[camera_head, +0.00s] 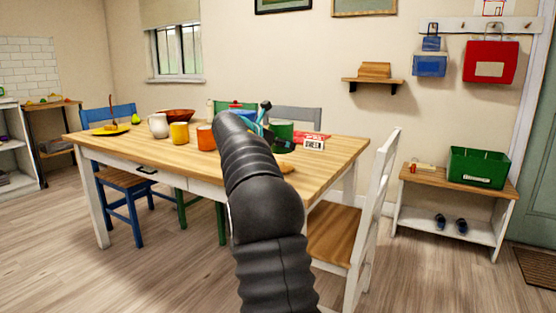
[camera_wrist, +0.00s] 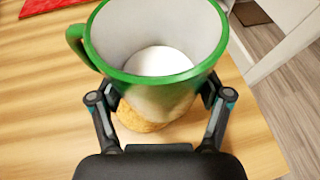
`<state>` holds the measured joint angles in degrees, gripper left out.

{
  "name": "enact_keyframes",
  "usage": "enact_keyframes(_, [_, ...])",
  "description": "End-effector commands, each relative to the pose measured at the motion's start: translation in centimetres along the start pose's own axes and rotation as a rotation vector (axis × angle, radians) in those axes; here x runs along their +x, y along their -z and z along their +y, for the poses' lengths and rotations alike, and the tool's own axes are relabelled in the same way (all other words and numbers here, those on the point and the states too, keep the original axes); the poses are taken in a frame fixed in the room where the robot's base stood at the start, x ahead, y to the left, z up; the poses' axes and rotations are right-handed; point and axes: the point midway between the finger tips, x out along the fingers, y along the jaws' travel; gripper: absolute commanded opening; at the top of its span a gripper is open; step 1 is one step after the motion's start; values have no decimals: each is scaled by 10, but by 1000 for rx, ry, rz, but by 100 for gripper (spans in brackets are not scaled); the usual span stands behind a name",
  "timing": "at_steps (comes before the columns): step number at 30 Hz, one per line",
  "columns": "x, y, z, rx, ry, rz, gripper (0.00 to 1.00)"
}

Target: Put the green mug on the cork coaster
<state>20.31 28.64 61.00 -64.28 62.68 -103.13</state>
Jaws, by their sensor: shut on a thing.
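The green mug (camera_wrist: 155,85) is upright between the fingers of my gripper (camera_wrist: 160,93), which is shut on it. Its handle points to the upper left in the wrist view, and its inside is white and looks empty. The cork coaster (camera_wrist: 142,123) shows just below the mug in the wrist view, partly covered by it. I cannot tell whether the mug touches the coaster or hangs above it. In the head view the mug (camera_head: 284,130) shows beyond my arm, and my arm hides most of my gripper.
The wooden table (camera_head: 343,147) also bears an orange mug (camera_head: 206,138), a yellow mug (camera_head: 179,134), a white jug (camera_head: 158,126) and a brown bowl (camera_head: 176,115). A white chair (camera_head: 372,205) stands at the table's right end.

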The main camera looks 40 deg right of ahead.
Motion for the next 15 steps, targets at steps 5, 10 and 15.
enact_keyframes(5, [18,7,20,0,0,-1,25])
enact_keyframes(10, [23,10,26,1,0,-1,25])
enact_keyframes(15, [28,22,26,0,0,-1,25])
